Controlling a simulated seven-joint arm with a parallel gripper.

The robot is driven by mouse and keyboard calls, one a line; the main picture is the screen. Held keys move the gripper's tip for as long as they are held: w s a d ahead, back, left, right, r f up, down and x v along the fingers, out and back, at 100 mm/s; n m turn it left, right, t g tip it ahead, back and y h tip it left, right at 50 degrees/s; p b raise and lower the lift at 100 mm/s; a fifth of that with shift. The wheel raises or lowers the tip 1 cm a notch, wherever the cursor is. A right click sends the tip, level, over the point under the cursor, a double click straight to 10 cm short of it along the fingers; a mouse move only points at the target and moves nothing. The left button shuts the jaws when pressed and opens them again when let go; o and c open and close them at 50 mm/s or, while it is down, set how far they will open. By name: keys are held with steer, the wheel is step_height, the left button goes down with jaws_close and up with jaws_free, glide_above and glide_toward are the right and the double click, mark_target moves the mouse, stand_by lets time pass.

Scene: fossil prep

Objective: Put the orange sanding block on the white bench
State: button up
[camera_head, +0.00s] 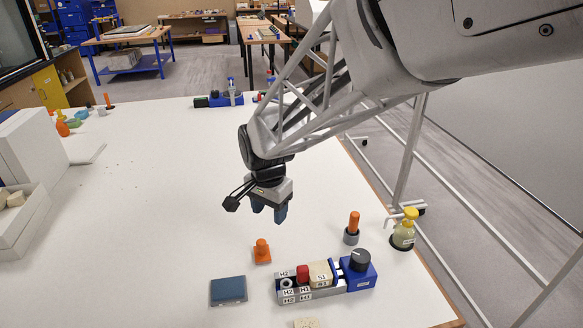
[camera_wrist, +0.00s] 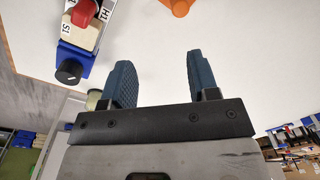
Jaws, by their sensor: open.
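The orange sanding block (camera_head: 262,253), a squarish base with a round knob on top, stands upright on the white bench (camera_head: 180,180) in the head view. It is left of and behind the labelled holder. In the wrist view an orange piece (camera_wrist: 180,6), which looks like the same block, is cut off by the top edge. My gripper (camera_head: 268,213) hangs fingers-down above the bench, just behind the block and apart from it. Its two blue fingers (camera_wrist: 157,80) are spread with nothing between them.
A holder (camera_head: 310,294) with labelled parts and a blue knob unit (camera_head: 358,271) stands front right. Near it are an orange-handled tool (camera_head: 353,226), a yellow-topped bottle (camera_head: 403,235) and a dark blue pad (camera_head: 229,290). White boxes (camera_head: 30,150) stand left. The middle of the bench is clear.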

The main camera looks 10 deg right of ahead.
steer(key=s+d+r+n, duration=0.2)
steer(key=s+d+n, duration=0.1)
steer(key=s, duration=0.4)
steer(key=s+d+r+n+t, duration=0.1)
steer(key=s+d+r+n, duration=0.1)
steer(key=s+d, duration=0.3)
steer(key=s+d+r+n+t, duration=0.1)
steer(key=s+d+r+n, duration=0.2)
steer(key=s, duration=0.6)
steer(key=shift+d+r+n, duration=0.3)
steer(key=shift+d+r, duration=0.15)
steer(key=shift+r, duration=0.25)
